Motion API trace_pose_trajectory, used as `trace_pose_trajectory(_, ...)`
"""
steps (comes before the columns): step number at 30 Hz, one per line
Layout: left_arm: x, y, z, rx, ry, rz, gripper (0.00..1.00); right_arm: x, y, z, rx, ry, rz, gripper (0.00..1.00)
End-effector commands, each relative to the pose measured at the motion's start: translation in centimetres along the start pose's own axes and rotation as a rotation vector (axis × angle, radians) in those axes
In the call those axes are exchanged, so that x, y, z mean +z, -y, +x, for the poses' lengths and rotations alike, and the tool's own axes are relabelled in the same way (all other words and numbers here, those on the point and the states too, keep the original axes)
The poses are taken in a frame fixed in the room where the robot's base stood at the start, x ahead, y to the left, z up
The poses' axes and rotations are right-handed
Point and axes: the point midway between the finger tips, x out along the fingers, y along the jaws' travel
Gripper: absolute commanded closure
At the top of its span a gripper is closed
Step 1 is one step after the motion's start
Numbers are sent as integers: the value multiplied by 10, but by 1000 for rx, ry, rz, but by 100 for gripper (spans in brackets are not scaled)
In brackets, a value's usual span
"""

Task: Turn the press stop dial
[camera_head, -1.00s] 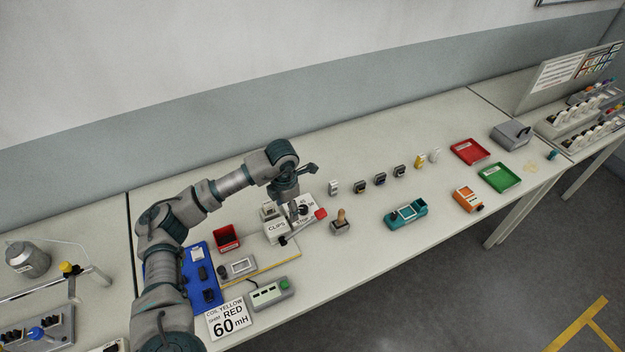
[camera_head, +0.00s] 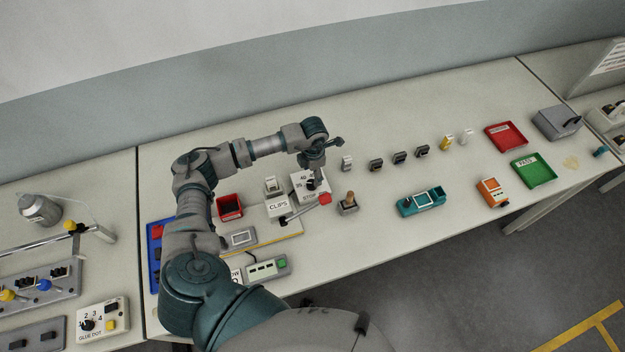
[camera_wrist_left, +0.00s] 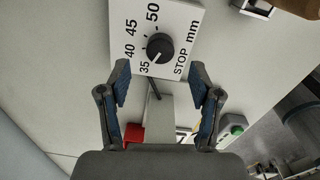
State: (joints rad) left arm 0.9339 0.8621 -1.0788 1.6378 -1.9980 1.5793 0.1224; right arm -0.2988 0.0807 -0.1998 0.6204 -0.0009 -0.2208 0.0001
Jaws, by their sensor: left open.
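The press stop dial (camera_wrist_left: 159,47) is a black round knob on a white plate (camera_wrist_left: 183,20) marked 35, 40, 45, 50 and "STOP mm". Its pale pointer line lies toward the 35 side. My left gripper (camera_wrist_left: 162,78) is open and empty, with its two fingers to either side just short of the knob in the wrist view. In the head view the left gripper (camera_head: 314,178) hangs over the dial plate (camera_head: 298,178) and partly hides the knob. My right gripper does not show.
A lever with a red end (camera_head: 325,198) and a CLIPS block (camera_head: 278,206) stand close by the dial. A wooden-handled stamp (camera_head: 349,203) is to the right. A red bin (camera_head: 230,207) is to the left. Bare table lies beyond the dial.

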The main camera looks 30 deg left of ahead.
Motion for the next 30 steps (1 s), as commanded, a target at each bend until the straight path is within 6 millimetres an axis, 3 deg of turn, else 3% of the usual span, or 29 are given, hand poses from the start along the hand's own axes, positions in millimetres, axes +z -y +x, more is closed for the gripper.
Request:
trace_pose_trajectory(3,-2,0,25,-2,-3,-2,36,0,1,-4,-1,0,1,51)
trace_pose_trajectory(9,-1,0,52,-1,-2,-1,36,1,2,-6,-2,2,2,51)
trace_pose_trajectory(20,0,0,59,1,0,0,36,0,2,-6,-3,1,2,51)
trace_pose_trajectory(21,0,0,59,1,0,0,39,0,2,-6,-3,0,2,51)
trace_pose_trajectory(28,0,-1,59,1,0,-1,96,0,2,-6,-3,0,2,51)
trace_pose_trajectory(30,0,-1,59,0,0,-1,96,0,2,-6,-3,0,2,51)
